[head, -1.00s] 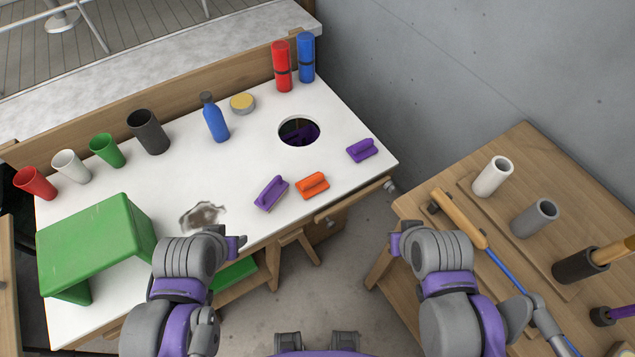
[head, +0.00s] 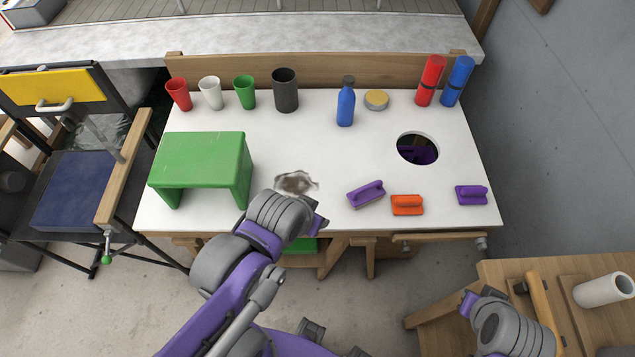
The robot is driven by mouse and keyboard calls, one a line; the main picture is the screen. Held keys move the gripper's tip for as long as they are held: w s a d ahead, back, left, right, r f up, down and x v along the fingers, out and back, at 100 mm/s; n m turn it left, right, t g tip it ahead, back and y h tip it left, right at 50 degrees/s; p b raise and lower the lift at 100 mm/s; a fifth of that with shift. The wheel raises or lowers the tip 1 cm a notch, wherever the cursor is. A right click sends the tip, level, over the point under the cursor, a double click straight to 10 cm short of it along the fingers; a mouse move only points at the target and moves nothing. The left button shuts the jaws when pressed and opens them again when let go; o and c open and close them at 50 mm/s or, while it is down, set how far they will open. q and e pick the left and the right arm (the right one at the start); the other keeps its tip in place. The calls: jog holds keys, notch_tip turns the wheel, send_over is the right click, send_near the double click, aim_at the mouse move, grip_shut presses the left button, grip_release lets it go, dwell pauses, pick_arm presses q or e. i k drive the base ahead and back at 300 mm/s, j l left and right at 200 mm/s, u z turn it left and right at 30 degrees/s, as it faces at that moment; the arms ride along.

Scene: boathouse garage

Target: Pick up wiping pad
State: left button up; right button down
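Three small pads with handles lie along the front right of the white tabletop (head: 270,130): a purple pad with a pale base (head: 366,193), an orange pad (head: 407,205) and another purple pad (head: 472,196). A dark smudge (head: 297,183) marks the tabletop left of them. My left gripper (head: 319,219) is at the table's front edge, just below the smudge and left of the nearest purple pad, apart from it. My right gripper (head: 468,302) is low at the right, beside the wooden bench. Neither shows anything held; their finger openings are hidden.
A green stand (head: 202,157) is on the table's left. Cups, a blue bottle (head: 345,105), a round tin (head: 376,99) and red and blue cylinders line the back. A round hole (head: 417,148) is at right.

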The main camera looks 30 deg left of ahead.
aim_at(411, 204)
jog(key=i+j+z, duration=0.1)
jog(key=z, duration=0.25)
jog(key=i+j+z, duration=0.2)
jog(key=z, duration=0.2)
